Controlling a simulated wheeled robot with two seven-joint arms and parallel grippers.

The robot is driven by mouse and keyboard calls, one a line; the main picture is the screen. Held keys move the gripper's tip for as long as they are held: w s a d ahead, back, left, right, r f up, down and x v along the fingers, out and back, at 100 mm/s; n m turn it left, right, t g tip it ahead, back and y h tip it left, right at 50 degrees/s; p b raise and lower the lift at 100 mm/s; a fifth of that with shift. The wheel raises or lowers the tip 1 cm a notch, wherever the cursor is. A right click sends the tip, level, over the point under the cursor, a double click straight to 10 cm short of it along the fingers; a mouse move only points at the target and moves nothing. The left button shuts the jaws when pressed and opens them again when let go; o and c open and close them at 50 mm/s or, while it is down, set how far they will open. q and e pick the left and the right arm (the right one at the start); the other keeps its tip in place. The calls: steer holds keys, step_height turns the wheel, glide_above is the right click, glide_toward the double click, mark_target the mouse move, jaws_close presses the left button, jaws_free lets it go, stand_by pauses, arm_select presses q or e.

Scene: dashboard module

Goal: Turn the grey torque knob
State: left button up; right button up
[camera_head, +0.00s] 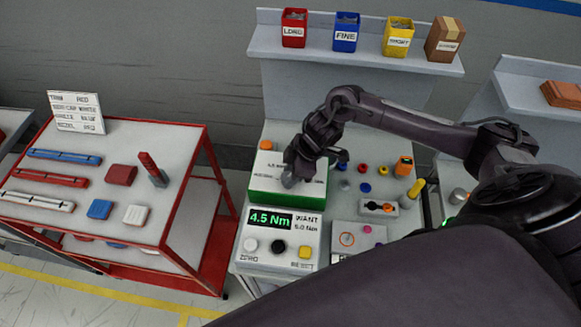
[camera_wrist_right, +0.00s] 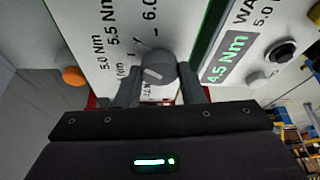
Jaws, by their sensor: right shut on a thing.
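The grey torque knob (camera_wrist_right: 157,70) sits on a white panel with printed Nm marks around it. My right gripper (camera_wrist_right: 158,88) is shut on the knob, one finger on each side of it. In the head view my right gripper (camera_head: 293,180) reaches down over the white and green box (camera_head: 290,199), and the knob is mostly hidden there. The green display (camera_head: 270,221) reads 4.5 Nm, and the print beside it reads WANT 5.0 Nm. My left gripper is not in view.
An orange button (camera_head: 266,145) is on the box's back left. White, black and yellow buttons (camera_head: 278,247) lie below the display. A red-framed cart (camera_head: 165,215) with trim parts stands at left. Labelled bins (camera_head: 345,32) stand on the back shelf.

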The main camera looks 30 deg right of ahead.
steer(key=shift+r+m+p, duration=0.1)
steer(key=shift+m+p, duration=0.2)
steer(key=shift+m, duration=0.2)
steer(key=o, duration=1)
steer(key=b+v, duration=0.2)
steer(key=v, duration=0.5)
steer(key=shift+s+r, duration=0.2)
steer(key=shift+r, duration=0.1)
